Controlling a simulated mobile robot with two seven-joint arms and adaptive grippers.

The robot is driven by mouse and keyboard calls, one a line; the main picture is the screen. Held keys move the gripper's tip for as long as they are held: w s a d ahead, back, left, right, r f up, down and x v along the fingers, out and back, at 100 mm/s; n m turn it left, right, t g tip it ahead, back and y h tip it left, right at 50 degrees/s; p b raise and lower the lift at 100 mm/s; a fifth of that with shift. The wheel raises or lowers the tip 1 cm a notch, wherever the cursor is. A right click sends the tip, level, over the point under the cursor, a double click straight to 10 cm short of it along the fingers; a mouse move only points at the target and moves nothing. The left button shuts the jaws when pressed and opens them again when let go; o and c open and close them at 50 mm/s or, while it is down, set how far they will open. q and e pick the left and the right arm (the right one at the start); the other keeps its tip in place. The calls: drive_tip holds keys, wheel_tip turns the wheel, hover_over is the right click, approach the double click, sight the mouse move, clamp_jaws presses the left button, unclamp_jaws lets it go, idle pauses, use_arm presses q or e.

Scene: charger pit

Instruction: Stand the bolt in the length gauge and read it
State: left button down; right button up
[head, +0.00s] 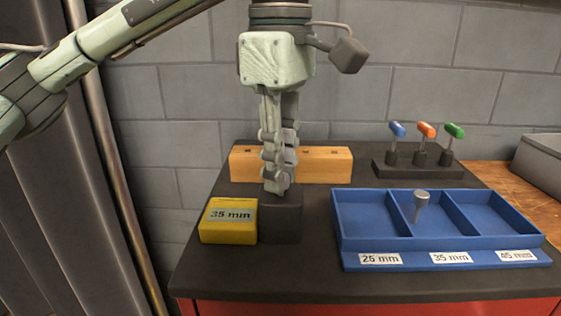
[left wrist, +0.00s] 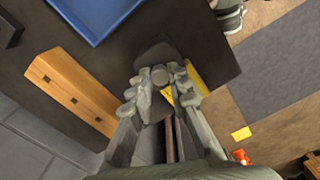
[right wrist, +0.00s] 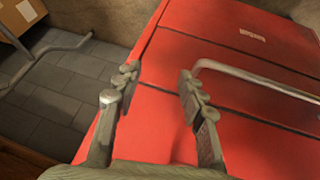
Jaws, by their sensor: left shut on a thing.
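The length gauge shows in the head view as a dark block (head: 281,222) beside a yellow block (head: 228,222) marked "35 mm". My left gripper (head: 278,188) points down at the top of the dark block. In the left wrist view its fingertips (left wrist: 160,84) are shut around a bolt with a round grey head (left wrist: 159,75), over the dark block (left wrist: 156,54). The fingers hide the bolt's shank, so I cannot tell how deep it sits. My right gripper (right wrist: 156,90) is open and empty in front of a red cabinet (right wrist: 250,60).
A blue tray (head: 440,243) has compartments labelled 25, 35 and 45 mm. Another grey bolt (head: 421,200) is in the middle one. A wooden block (head: 330,165) with holes stands behind the gauge. A dark rack (head: 400,168) holds blue, orange and green-handled tools. A grey bin (head: 540,157) is far right.

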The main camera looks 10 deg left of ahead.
use_arm(q)
drive_tip(key=shift+f, duration=0.4)
drive_tip(key=c, duration=1.4)
unclamp_jaws()
drive_tip(key=shift+o, duration=0.2)
drive_tip(key=shift+r, duration=0.1)
wheel_tip(320, 180, up, 12)
